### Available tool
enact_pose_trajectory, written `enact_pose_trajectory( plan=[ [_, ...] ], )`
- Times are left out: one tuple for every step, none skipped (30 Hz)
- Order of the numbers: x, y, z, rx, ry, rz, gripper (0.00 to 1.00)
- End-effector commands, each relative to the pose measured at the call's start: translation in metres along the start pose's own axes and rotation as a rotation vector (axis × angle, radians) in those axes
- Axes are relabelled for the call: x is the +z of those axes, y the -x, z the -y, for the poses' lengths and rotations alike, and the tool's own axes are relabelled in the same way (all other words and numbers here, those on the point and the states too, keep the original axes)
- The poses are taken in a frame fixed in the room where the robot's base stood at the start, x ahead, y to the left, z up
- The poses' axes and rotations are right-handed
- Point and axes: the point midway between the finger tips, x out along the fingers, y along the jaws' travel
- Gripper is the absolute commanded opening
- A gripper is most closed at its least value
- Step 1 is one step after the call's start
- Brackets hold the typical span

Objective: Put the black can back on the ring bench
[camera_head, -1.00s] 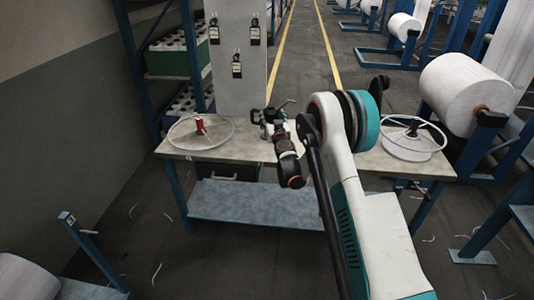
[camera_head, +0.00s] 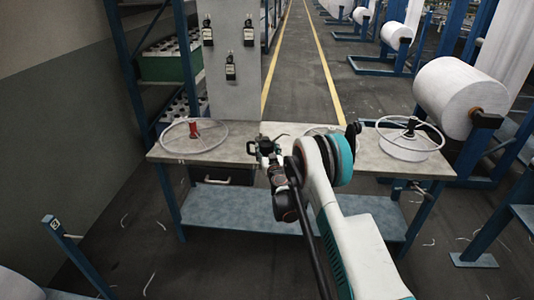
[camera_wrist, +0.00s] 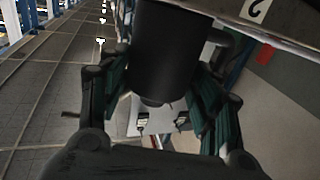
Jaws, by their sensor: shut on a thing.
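The black can (camera_wrist: 172,50) fills the upper middle of the wrist view, between the two fingers of my gripper (camera_wrist: 158,88), which is shut on it. In the head view my gripper (camera_head: 266,147) is at the front edge of the pale grey ring bench (camera_head: 225,152), left of the middle. The can is hard to tell from the dark fingers there. I cannot tell from the head view how far it is above the bench top.
A white ring with a red spool (camera_head: 193,129) lies on the bench's left end. Another ring with a dark centre piece (camera_head: 411,124) is at the right end. A ring (camera_head: 318,130) in the middle is partly hidden by my arm. A drawer (camera_head: 223,176) hangs below.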

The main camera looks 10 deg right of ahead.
Motion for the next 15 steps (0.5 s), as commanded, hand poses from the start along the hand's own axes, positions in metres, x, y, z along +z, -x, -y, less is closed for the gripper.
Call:
enact_pose_trajectory(
  plan=[
    [0.0027,0.0,0.0,0.0,0.0,0.0,0.01],
    [0.0024,0.0,0.0,0.0,0.0,0.0,0.01],
    [0.0017,0.0,0.0,0.0,0.0,0.0,0.01],
    [0.0014,0.0,0.0,0.0,0.0,0.0,0.01],
    [0.0013,0.0,0.0,0.0,0.0,0.0,0.01],
    [0.0012,0.0,0.0,0.0,0.0,0.0,0.01],
    [0.0012,0.0,0.0,0.0,0.0,0.0,0.01],
    [0.0015,0.0,0.0,0.0,0.0,0.0,0.01],
    [0.0023,0.0,0.0,0.0,0.0,0.0,0.01],
    [0.0032,-0.0001,0.0,0.0,0.0,0.0,0.01],
    [0.0041,-0.0001,0.0,0.0,0.001,0.0,0.01],
    [0.0041,0.0,0.0,0.0,0.001,0.0,0.65],
    [0.004,0.0,0.0,0.0,0.001,0.0,0.72],
    [0.004,0.0,0.0,0.0,0.001,0.0,0.78],
    [0.004,0.0,0.0,0.0,0.001,0.0,0.78]
  ],
)
